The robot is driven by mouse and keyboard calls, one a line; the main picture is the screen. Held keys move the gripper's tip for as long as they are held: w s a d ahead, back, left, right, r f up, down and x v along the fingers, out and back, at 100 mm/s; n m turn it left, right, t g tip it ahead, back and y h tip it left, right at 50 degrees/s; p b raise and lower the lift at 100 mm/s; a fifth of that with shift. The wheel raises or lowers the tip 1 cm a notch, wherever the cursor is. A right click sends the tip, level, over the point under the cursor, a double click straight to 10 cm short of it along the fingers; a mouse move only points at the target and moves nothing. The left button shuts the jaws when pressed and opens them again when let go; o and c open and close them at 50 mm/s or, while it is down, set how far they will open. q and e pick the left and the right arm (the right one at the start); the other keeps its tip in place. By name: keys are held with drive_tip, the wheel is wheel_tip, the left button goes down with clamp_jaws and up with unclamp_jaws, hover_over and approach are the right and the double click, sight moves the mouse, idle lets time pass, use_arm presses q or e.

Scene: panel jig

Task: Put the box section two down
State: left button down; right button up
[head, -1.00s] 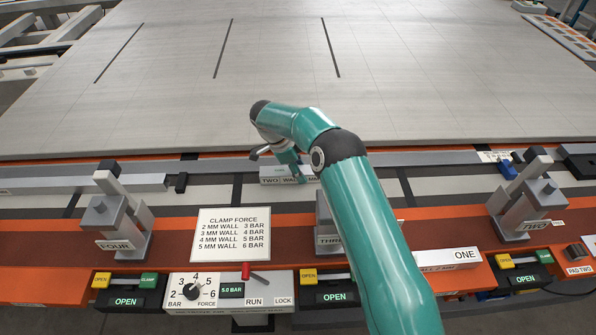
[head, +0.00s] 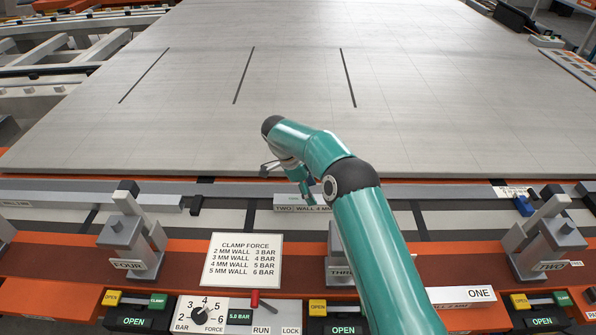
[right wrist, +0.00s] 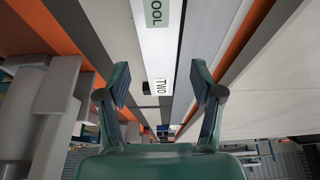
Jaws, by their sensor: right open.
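Box section two (head: 291,208), a pale bar labelled TWO, WALL 4 MM, lies along the jig's rail in front of the big panel. My right gripper (head: 287,178) is open over the bar. In the right wrist view my right gripper (right wrist: 158,80) has a finger on each side of the bar, with gaps between. I cannot tell how far above it they are. My left gripper is not in view.
Clamps four (head: 132,240) and two (head: 548,245) stand left and right; clamp three (head: 338,265) is partly behind my arm. A clamp-force card (head: 240,260) and a force dial (head: 205,315) are in front. A part labelled ONE (head: 462,295) lies right of my arm. The panel (head: 200,120) is clear.

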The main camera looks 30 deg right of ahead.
drive_tip(key=v, duration=0.9)
drive_tip(key=shift+w+a, duration=0.1)
